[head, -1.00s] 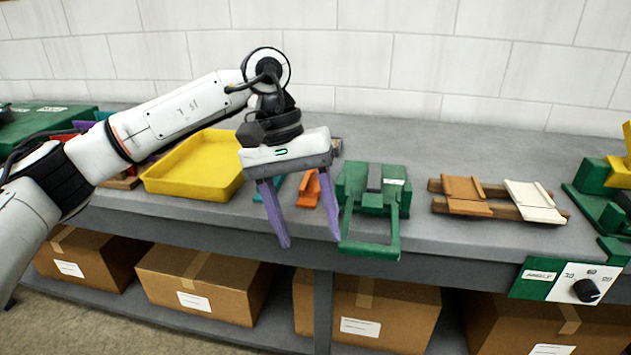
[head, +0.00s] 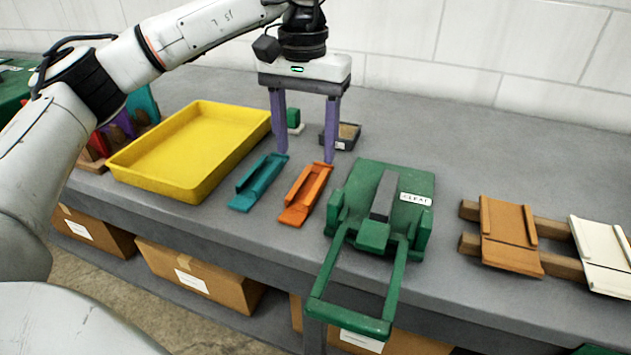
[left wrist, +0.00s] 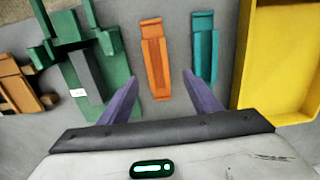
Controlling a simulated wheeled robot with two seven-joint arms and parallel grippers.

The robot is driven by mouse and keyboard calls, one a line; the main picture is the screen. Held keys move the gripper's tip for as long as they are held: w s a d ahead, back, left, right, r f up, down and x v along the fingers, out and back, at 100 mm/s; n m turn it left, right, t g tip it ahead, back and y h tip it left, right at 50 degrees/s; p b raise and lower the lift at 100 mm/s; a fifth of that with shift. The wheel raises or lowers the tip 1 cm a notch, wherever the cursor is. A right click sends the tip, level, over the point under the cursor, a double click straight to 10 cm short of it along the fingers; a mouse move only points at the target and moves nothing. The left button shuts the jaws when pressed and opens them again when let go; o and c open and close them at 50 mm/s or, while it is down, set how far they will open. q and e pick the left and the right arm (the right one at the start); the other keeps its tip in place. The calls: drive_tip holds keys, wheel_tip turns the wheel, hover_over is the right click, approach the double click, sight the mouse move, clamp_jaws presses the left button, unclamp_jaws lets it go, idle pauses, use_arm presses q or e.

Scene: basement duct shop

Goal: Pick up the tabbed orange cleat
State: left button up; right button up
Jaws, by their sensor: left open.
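The orange cleat (head: 305,194) lies on the grey bench between a teal cleat (head: 259,182) and a green press-like tool (head: 412,190). It is a narrow channel shape with a tab at one end. My left gripper (head: 304,156) has two purple fingers, open and empty, above the bench by the far ends of the two cleats. In the left wrist view the orange cleat (left wrist: 156,62) lies ahead between the spread fingers, with the teal cleat (left wrist: 204,50) close to the finger on the right. My right gripper is not in view.
A yellow tray (head: 185,187) stands left of the cleats. A small dark box (head: 347,136) and a small green block (head: 294,120) are behind the gripper. The green tool's loop handle (head: 347,322) overhangs the front edge. Orange-brown and white pieces lie on wooden bars (head: 560,236) at right.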

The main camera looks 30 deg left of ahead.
sight(308, 191)
use_arm(q)
drive_tip(key=f, duration=0.7)
drive_tip(key=shift+s+d+f, duration=0.1)
drive_tip(key=shift+d+f, duration=0.15)
drive_tip(key=c, duration=1.2)
